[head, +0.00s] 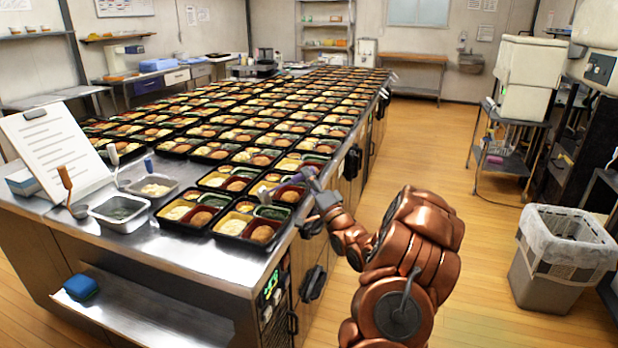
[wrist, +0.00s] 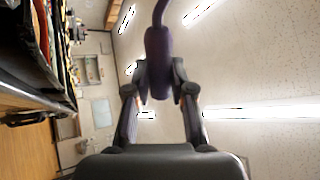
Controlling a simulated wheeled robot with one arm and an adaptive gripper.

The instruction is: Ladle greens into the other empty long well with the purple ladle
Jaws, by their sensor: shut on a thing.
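My gripper (head: 312,181) is over the right edge of the counter, beside the nearest bento trays. It is shut on the purple handle of the ladle (wrist: 158,62), which stands between the fingertips in the wrist view. The ladle's bowl is hard to make out in the head view. A steel pan of dark greens (head: 120,209) sits at the counter's front left. The nearest bento tray (head: 212,233) has food in several wells.
Rows of filled bento trays cover the counter (head: 175,262) to the back. Another steel pan (head: 153,187) with pale food and a ladle stands beside the greens. A clipboard (head: 55,150) leans at the left. A lined bin (head: 563,262) stands right; the floor between is clear.

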